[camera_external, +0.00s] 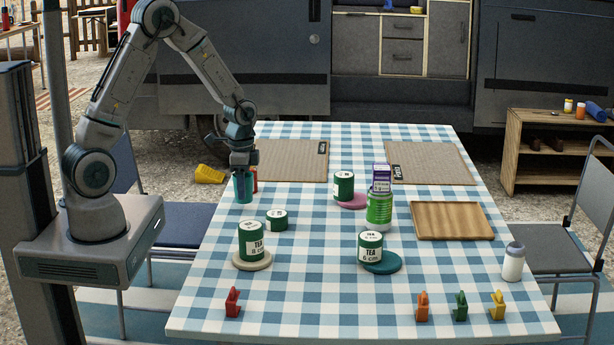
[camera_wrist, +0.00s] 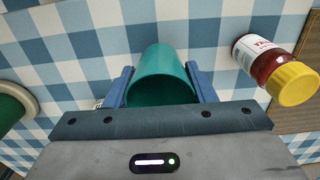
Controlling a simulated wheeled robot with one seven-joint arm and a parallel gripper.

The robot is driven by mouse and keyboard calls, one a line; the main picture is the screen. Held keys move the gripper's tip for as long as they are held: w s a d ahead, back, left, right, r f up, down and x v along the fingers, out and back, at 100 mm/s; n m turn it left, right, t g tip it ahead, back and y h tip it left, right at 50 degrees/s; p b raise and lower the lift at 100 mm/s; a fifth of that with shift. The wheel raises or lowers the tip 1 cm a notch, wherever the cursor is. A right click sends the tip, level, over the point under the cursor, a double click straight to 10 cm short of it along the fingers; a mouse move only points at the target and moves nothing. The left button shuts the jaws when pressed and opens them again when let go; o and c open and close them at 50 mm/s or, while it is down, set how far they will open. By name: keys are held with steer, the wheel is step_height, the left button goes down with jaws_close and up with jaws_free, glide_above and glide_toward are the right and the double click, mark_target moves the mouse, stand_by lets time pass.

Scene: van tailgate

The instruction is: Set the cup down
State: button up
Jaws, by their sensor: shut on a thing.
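The teal cup (camera_external: 243,190) is in my gripper (camera_external: 243,174) over the left side of the checked table. In the wrist view the cup (camera_wrist: 162,72) sits between the two blue fingers of my gripper (camera_wrist: 160,88), which are shut on its sides. Its open rim faces the wrist camera. The cup looks upright and its base is at or close to the tablecloth; I cannot tell whether it touches.
A red jar with a yellow lid (camera_wrist: 292,82) stands close beside the cup. Green tea tins (camera_external: 251,241) stand on and near coasters. A woven placemat (camera_external: 292,160) lies behind the cup. Bare checked cloth (camera_external: 215,235) lies in front of it.

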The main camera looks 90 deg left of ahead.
steer(key=shift+f, duration=1.15)
steer(key=shift+f, duration=0.1)
steer(key=o, duration=1)
steer(key=shift+c, duration=0.2)
step_height(320, 180, up, 12)
steer(key=shift+p, duration=0.3)
steer(key=shift+d, duration=0.1)
